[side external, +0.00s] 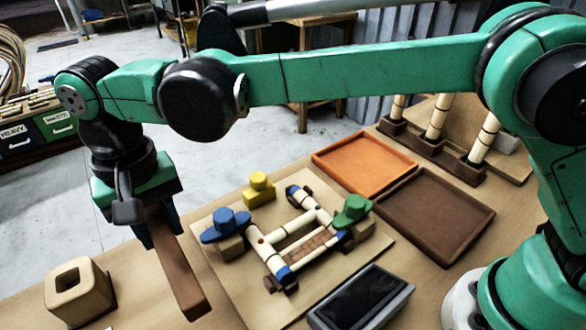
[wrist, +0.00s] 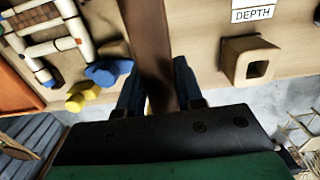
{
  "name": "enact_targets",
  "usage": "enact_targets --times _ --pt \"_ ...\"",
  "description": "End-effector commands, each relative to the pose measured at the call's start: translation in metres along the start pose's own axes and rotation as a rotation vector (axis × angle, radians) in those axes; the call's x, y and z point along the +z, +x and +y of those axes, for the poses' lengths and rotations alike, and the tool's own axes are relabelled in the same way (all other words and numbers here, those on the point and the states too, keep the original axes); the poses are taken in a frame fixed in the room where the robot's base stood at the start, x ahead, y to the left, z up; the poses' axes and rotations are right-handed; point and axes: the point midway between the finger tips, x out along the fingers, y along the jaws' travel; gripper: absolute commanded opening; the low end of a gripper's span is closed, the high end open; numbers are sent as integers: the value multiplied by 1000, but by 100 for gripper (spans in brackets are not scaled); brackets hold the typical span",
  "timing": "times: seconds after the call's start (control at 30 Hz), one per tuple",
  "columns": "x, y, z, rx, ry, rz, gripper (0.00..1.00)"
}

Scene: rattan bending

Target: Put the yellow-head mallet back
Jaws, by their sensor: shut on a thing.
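My gripper (side external: 157,228) is at the left of the side view, above the table and pointing down. It is shut on a long brown wooden bar (side external: 182,275), which looks like the mallet's handle. In the wrist view the brown bar (wrist: 148,40) passes between the fingers (wrist: 158,92). A tan block with a square opening (side external: 77,292) stands on the table left of the bar. In the wrist view this block (wrist: 250,62) is right of the gripper, apart from the bar.
An orange tray (side external: 363,163), a brown tray (side external: 434,212) and a dark-screened device (side external: 360,299) lie to the right. A DEPTH label (wrist: 253,14) is near the tan block.

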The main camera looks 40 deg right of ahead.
Motion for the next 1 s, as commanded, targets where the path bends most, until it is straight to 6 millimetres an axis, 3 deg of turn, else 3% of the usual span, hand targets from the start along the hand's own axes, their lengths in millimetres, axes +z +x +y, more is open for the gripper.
enact_targets --times 0.2,0.7,1.0 --pt "-6 19 -12 0 -1 0 0" --pt "-8 88 -12 0 0 0 0" --pt "-8 91 -12 0 0 0 0"
